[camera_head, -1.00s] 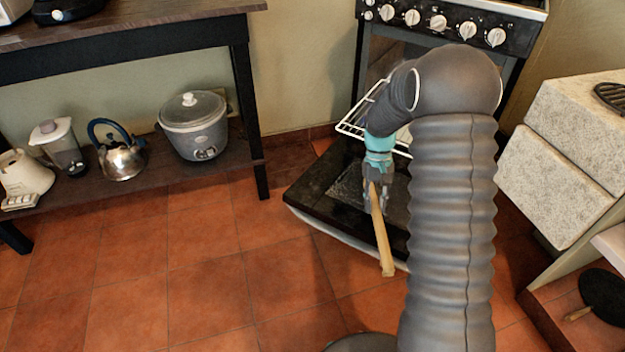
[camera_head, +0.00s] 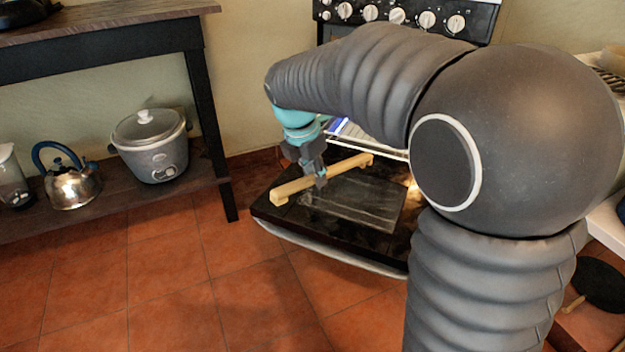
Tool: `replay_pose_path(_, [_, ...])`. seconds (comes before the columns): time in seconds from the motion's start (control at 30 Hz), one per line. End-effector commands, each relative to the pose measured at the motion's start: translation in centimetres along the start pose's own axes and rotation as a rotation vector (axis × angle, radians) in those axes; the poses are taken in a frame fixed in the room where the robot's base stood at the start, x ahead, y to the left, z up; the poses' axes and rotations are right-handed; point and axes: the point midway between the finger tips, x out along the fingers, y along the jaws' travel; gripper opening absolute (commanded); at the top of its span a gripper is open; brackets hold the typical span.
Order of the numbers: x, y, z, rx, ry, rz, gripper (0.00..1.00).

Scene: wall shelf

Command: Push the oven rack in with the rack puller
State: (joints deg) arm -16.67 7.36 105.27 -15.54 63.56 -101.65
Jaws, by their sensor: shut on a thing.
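My gripper (camera_head: 318,175) is shut on the wooden rack puller (camera_head: 295,185), near its middle. The puller is a light wooden stick, lying slantwise above the open oven door (camera_head: 365,200). Its near end is at the left and its far end points up and right, toward the oven. The oven rack (camera_head: 372,138) is a white wire rack that shows only in part behind my arm. Whether the puller's far end touches the rack cannot be told. My arm hides most of the oven opening.
The stove's control panel with white knobs (camera_head: 398,15) is above. A dark shelf table (camera_head: 215,120) stands at the left, with a grey cooker (camera_head: 150,150) and a kettle (camera_head: 70,185) on its lower board. The tiled floor (camera_head: 170,290) in front is clear.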

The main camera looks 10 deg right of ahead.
Motion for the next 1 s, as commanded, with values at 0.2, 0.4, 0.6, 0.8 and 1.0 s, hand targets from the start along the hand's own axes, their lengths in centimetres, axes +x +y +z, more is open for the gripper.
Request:
replay_pose_path(0.2, [-0.9,-0.1,-0.5,-0.147,0.01,0.037,0.0])
replay_pose_path(0.4, [-0.8,0.1,0.0,-0.164,0.012,0.041,0.0])
replay_pose_path(0.6, [-0.2,0.8,1.3,-0.163,0.012,0.04,0.0])
replay_pose_path(0.8, [0.4,1.4,2.8,-0.163,0.012,0.04,0.0])
replay_pose_path(1.0, [1.1,2.1,4.2,-0.162,0.012,0.04,0.0])
